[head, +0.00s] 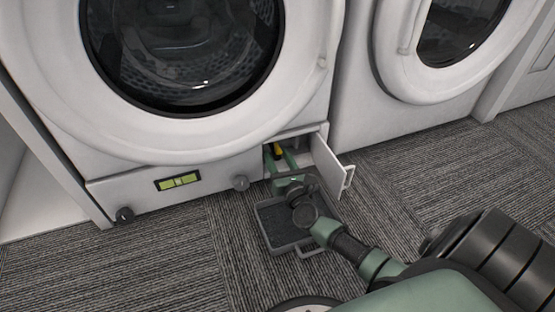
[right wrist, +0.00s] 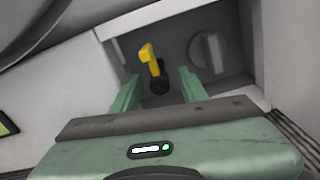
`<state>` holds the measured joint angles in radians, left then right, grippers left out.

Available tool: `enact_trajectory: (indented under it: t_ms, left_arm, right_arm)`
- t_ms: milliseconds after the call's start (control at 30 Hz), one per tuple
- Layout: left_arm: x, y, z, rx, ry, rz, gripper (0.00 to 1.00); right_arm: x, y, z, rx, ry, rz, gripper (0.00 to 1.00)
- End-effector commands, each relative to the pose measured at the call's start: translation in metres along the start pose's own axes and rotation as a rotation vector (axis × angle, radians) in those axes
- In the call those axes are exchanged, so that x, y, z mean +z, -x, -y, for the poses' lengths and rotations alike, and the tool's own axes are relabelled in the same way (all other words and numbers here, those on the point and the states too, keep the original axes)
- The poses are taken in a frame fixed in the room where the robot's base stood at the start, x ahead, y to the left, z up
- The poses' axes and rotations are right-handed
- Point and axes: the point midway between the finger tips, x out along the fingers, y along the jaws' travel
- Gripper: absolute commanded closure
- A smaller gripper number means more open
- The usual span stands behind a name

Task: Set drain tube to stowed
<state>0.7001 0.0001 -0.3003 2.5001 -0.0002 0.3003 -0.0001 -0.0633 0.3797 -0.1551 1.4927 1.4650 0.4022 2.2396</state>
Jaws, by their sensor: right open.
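The drain tube shows in the right wrist view as a black tube end (right wrist: 159,86) with a yellow part (right wrist: 149,58) standing up from it, inside the open compartment at the washer's base. In the head view only a bit of yellow (head: 277,149) shows. My right gripper (right wrist: 158,88) is open, its two green fingers reaching into the compartment on either side of the tube, with visible gaps. It also shows in the head view (head: 281,160). Whether the fingers touch the tube cannot be seen. My left gripper is not in view.
The small compartment door (head: 328,165) stands open to the right of my gripper. A round grey filter knob (right wrist: 208,53) sits right of the tube. A grey tray (head: 267,216) lies on the carpet below my right wrist. A second machine (head: 420,105) stands right.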

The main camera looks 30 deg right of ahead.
Motion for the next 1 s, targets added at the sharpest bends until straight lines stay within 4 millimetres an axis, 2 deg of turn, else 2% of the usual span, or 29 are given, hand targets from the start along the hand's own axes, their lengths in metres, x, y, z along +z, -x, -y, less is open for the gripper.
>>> enact_trajectory:
  t_ms: [200,367,1000]
  left_arm:
    - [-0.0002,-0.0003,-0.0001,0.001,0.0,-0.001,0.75]
    - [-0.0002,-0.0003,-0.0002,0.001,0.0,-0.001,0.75]
    - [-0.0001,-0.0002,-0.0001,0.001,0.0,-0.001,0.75]
  right_arm:
    - [0.0002,-0.0004,0.0,0.0,0.001,0.0,0.57]
    - [0.0001,-0.0002,0.0,0.0,0.001,0.0,1.0]
    - [-0.0002,0.0,0.0001,-0.001,0.001,0.0,1.0]
